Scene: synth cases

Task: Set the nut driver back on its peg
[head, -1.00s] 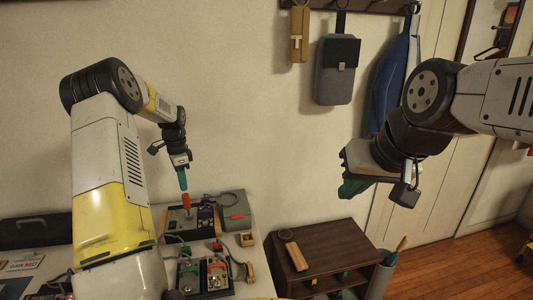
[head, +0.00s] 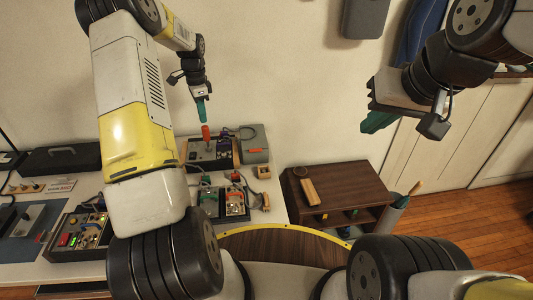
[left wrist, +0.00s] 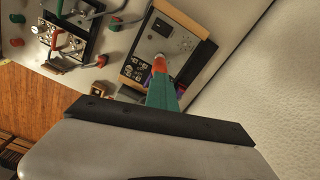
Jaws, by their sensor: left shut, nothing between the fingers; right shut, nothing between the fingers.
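What looks like the nut driver, a red handle (head: 206,132) on a grey shaft, stands upright over a dark-topped panel box (head: 222,153) at the table's back. I cannot make out a peg under it. My left gripper (head: 201,116) is shut and empty, its green fingers pointing down just above the handle's top. In the left wrist view the red handle (left wrist: 159,66) shows just beyond the green fingertips (left wrist: 161,92); I cannot tell whether they touch. My right gripper (head: 378,122) is shut and empty, high at the right, away from the table.
A grey case (head: 255,146) stands right of the panel box. Boards with red and green clips (head: 235,202) lie in front. A lit control box (head: 78,238) and a black case (head: 62,158) are at the left. A brown cabinet (head: 345,185) stands right of the table.

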